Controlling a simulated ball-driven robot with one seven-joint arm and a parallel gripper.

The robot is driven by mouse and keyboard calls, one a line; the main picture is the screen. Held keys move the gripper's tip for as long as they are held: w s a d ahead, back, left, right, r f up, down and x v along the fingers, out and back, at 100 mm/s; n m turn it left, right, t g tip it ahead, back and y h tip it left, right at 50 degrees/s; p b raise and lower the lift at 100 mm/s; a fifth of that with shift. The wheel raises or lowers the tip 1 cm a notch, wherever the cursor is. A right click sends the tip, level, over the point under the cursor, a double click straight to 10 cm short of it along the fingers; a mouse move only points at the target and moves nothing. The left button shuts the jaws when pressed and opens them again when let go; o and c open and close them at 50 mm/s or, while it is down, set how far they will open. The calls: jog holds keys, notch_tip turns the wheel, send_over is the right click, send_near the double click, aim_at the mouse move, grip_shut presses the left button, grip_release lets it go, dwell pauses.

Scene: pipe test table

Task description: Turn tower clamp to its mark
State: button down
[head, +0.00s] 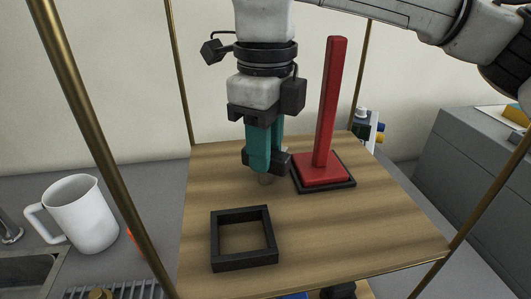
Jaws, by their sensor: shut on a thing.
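A tall red tower (330,110) stands upright on a square red base within a black square frame (347,184), at the back right of the wooden board. My gripper (266,165), teal with black ends, points down just left of the tower. An empty black square frame (245,266) lies flat on the board in front. I cannot make out a mark.
The wooden board (350,240) has brass posts (85,120) around it. A white mug (83,212) stands on the grey counter at left, near a sink (25,275). Bottles (365,122) stand behind the board. The board's right front is clear.

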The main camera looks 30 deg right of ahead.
jog(key=n, duration=0.3)
jog(key=shift+n+b, duration=0.3)
jog(key=shift+b, duration=0.1)
jog(key=shift+r+n, duration=0.1)
jog(key=shift+n, duration=1.7)
jog(key=c, duration=0.9)
grip_release()
notch_tip(320, 180, up, 11)
jog(key=shift+f+b, duration=0.15)
jog(key=shift+b, duration=0.4)
